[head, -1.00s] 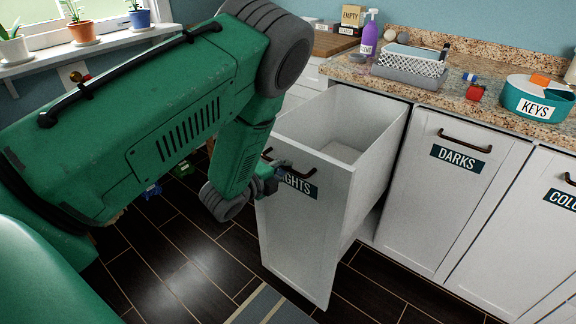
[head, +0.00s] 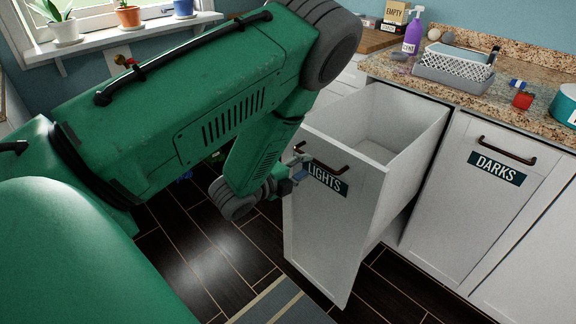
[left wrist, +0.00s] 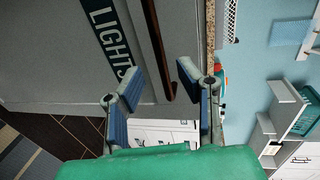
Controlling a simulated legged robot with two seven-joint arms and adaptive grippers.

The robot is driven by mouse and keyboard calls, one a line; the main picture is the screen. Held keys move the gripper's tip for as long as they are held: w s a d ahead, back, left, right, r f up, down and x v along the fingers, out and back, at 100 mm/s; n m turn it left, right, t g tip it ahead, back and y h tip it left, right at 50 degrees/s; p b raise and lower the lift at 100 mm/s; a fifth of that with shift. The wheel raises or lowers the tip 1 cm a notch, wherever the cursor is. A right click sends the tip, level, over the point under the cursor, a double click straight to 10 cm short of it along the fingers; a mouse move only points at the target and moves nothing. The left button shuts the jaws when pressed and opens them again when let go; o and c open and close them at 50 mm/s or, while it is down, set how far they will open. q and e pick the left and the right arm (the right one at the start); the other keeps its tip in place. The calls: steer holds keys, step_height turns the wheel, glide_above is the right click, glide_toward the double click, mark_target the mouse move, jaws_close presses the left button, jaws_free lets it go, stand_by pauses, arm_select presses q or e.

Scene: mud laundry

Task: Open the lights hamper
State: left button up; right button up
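The lights hamper (head: 330,225) is a white pull-out bin with a dark "LIGHTS" label, in the middle of the head view. It stands pulled out from the counter, its empty inside showing from above. Its dark bar handle (head: 328,164) is on the front and also shows in the left wrist view (left wrist: 158,50). My left gripper (head: 298,170) is just in front of the hamper's front, by the handle's left end. In the left wrist view its blue-padded fingers (left wrist: 160,80) are apart, with the handle's end beyond and between them, not gripped. My right gripper is not in view.
The closed darks hamper (head: 470,200) stands to the right. The granite counter (head: 470,98) above bears a purple spray bottle (head: 413,35), a patterned basket (head: 455,65) and small items. A striped rug (head: 285,305) lies on the dark floor. A windowsill with potted plants is at upper left.

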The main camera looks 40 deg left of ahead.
arm_select(q)
steer(key=v, duration=0.6)
steer(key=shift+s+a, duration=0.35)
steer(key=shift+a, duration=0.05)
steer(key=shift+d, duration=0.1)
steer(key=s+d+f+n+g+y, duration=0.1)
steer(key=s+d+f+n+g, duration=0.1)
steer(key=s+f+n+g, duration=0.4)
steer(key=s+d+f+n+g+y, duration=0.1)
steer(key=s+d+f+n+g, duration=0.2)
steer(key=f, duration=0.4)
steer(key=s+d+f+n+g, duration=0.2)
steer(key=s+n+g, duration=0.1)
steer(key=s, duration=0.4)
steer(key=s+d+f+n+g+h, duration=0.1)
steer(key=s+d+f+n+g, duration=0.2)
steer(key=s+n, duration=0.3)
steer(key=shift+s+f, duration=0.2)
steer(key=shift+s, duration=0.5)
steer(key=shift+w+d, duration=0.15)
